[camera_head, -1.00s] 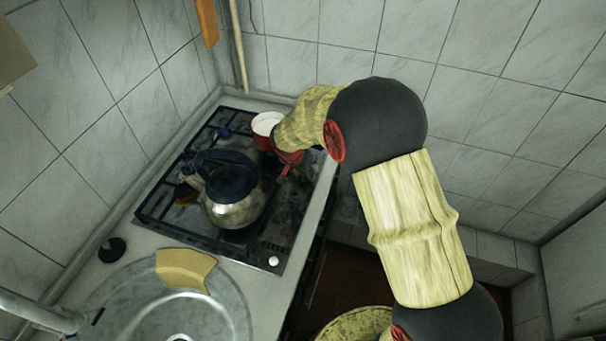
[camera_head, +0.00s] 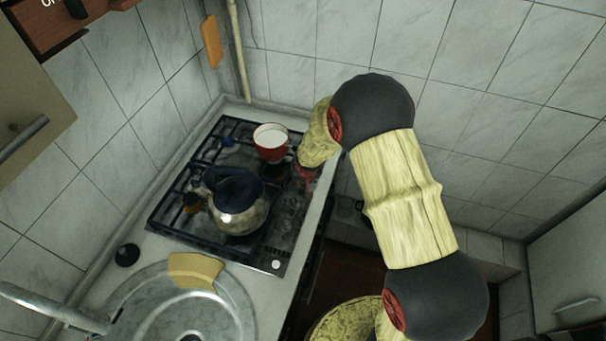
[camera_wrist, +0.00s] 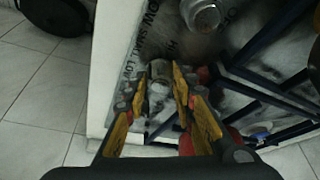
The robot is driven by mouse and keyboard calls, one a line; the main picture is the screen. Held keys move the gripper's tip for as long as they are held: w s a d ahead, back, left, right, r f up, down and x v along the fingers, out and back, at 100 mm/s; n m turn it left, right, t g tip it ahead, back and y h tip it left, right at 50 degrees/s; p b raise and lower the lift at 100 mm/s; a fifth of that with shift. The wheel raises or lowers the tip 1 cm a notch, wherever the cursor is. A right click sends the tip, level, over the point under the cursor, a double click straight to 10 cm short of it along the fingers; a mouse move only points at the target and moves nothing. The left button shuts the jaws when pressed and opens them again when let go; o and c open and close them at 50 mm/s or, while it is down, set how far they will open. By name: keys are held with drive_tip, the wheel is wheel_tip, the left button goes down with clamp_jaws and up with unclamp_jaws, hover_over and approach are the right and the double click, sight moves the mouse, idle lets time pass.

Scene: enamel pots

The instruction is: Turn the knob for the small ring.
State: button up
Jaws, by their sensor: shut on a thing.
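The stove (camera_head: 160,222) has a dark control strip along its right side. In the wrist view my gripper (camera_wrist: 160,72) points down at that strip (camera_wrist: 185,48), its orange-padded fingers on either side of a small pale knob (camera_wrist: 158,90). The gripper is shut on this knob. Lettering beside it seems to include "LOW" and "SMALL". A second, silvery knob (camera_wrist: 202,14) stands clear of the fingers at the top. In the head view my gripper (camera_head: 305,174) is low over the strip, partly hidden by my wrist, and the held knob is hidden.
A red pot (camera_head: 270,153) with white inside stands on the back of the stove, close left of my wrist. A steel kettle (camera_head: 238,218) with a dark top stands in front of it. A round sink (camera_head: 235,300) is at the front. Tiled walls (camera_head: 480,60) enclose the corner.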

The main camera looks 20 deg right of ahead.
drive_tip(key=shift+r+n+y+p, duration=0.4)
drive_tip(key=shift+n+p, duration=0.6)
drive_tip(key=shift+p, duration=3.4)
drive_tip(key=n+p, duration=0.1)
drive_tip(key=p, duration=0.3)
drive_tip(key=shift+d+f+p, duration=0.1)
drive_tip(key=shift+f+p, duration=0.05)
drive_tip(key=shift+p, duration=0.2)
drive_tip(key=shift+f+n+y+p, duration=0.2)
drive_tip(key=shift+n+y+p, duration=0.1)
drive_tip(key=shift+p, duration=0.8)
drive_tip(key=o, duration=1)
drive_tip(key=shift+o, duration=0.7)
drive_tip(key=shift+r, duration=0.1)
drive_tip(key=v, duration=1.1)
drive_tip(key=shift+r, duration=0.3)
drive_tip(key=shift+s, duration=0.15)
